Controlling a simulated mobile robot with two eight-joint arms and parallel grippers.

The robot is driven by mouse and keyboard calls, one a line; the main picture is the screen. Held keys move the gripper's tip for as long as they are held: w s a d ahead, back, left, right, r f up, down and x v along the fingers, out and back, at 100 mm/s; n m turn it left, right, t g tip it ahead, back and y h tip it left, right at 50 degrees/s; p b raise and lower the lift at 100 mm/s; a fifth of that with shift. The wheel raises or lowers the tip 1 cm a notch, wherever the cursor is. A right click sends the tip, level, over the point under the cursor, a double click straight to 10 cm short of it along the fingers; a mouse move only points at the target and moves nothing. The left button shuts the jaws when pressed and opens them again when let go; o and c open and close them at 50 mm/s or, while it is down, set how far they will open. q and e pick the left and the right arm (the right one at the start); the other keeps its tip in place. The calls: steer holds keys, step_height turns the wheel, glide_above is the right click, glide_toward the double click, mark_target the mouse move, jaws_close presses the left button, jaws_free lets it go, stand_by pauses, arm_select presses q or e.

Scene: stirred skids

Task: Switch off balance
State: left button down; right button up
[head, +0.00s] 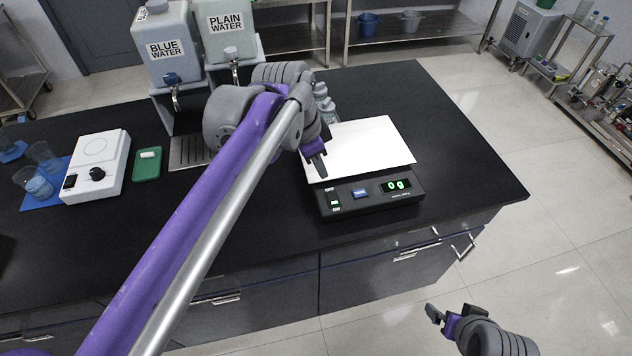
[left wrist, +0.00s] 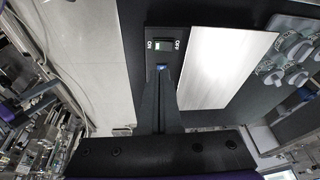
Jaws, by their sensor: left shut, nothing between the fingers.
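The balance (head: 375,200) stands near the right end of the black bench, with a white pan on top and a lit green display (head: 396,186) reading 0 g. Its power switch (head: 335,203) sits at the front left, between the OFF and ON labels, and shows green. The switch also shows in the left wrist view (left wrist: 164,45). My left gripper (head: 319,166) is shut and empty, pointing down above the front left of the balance. In the left wrist view its fingertips (left wrist: 161,72) are close to the switch; contact cannot be told. My right gripper (head: 450,318) is open, empty, beyond the bench front.
A blue button (head: 360,193) is beside the switch. Grey bottles (head: 324,100) stand behind the balance. Blue and plain water tanks (head: 168,48), a white stirrer (head: 97,165), a green tray (head: 147,164) and beakers (head: 38,183) are to the left. Bare bench lies right of the balance.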

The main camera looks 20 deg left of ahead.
mark_target(333, 194)
arm_select(q)
steer(key=shift+w+a+r+m, duration=0.2)
steer(key=shift+w+r+m, duration=0.2)
steer(key=shift+w+r, duration=0.1)
steer(key=shift+w+a+r+m, duration=0.2)
steer(key=shift+w+r+m, duration=0.2)
steer(key=shift+w+r, duration=0.1)
arm_select(e)
steer(key=shift+w+a+r, duration=0.1)
steer(key=shift+w+a, duration=0.05)
steer(key=shift+a, duration=0.25)
arm_select(q)
steer(key=x, duration=1.3)
steer(key=shift+s+a, duration=0.15)
steer(key=shift+s, duration=0.15)
steer(key=shift+f+b, duration=0.3)
steer(key=shift+f, duration=0.25)
arm_select(e)
steer(key=shift+s+f, duration=0.2)
steer(key=shift+f, duration=0.25)
